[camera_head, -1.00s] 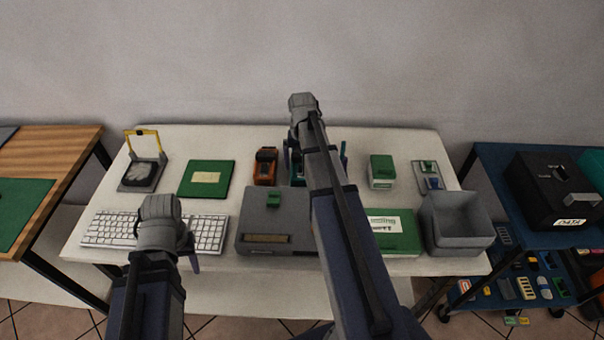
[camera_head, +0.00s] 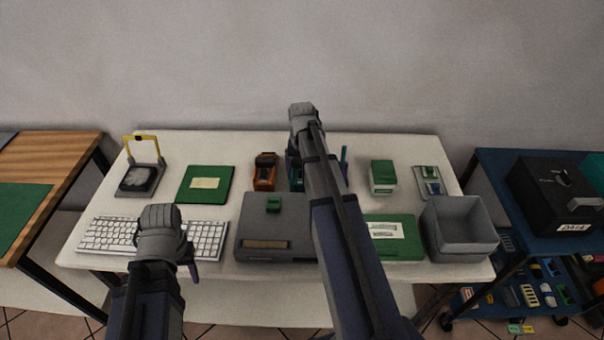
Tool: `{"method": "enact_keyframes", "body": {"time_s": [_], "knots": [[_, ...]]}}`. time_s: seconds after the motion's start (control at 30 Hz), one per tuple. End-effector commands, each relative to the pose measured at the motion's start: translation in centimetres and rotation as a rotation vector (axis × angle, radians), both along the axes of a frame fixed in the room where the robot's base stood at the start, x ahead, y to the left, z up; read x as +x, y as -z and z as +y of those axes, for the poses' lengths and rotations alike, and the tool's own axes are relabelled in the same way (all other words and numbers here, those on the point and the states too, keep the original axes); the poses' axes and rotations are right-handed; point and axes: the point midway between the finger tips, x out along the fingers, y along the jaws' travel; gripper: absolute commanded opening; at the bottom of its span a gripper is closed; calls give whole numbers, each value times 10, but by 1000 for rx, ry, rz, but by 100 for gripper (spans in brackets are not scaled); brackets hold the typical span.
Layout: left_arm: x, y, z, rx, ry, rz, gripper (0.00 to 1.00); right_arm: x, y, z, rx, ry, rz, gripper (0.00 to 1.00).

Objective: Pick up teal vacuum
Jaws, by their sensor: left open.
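A teal item (camera_head: 294,171), which may be the teal vacuum, stands at the back middle of the white table. It is mostly hidden behind my right arm, beside an orange and black device. A thin teal upright part (camera_head: 344,155) shows on the other side of that arm. I cannot tell whether it belongs to the same thing.
The table holds a keyboard (camera_head: 101,234), green mat (camera_head: 208,194), orange and black device (camera_head: 264,172), grey box-shaped device (camera_head: 275,228), green and white box (camera_head: 383,176) and grey open bin (camera_head: 458,250). A blue cart (camera_head: 500,175) stands right, a wooden desk (camera_head: 55,150) left.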

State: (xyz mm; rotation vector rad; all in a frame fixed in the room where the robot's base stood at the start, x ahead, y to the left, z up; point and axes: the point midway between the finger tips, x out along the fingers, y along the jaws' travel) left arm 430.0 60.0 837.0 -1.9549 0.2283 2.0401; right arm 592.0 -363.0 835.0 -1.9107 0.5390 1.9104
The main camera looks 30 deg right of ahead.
Motion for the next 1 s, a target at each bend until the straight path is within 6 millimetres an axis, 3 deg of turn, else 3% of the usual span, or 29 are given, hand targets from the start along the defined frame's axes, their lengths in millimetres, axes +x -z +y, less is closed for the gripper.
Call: {"method": "enact_keyframes", "body": {"time_s": [0.03, 0.2, 0.63, 1.0], "knots": [[0, 0, 0, 0, 0, 0, 50, 0, 0, 0, 0, 0, 0, 26], [0, 0, 0, 0, 0, 0, 50, 0, 0, 0, 0, 0, 0, 7], [0, -9, 0, 0, 0, 0, 50, 0, -9, 0, 0, 0, 0, 7], [0, -57, 0, 0, 0, 0, 50, 0, -57, 0, 0, 0, 0, 7]]}}
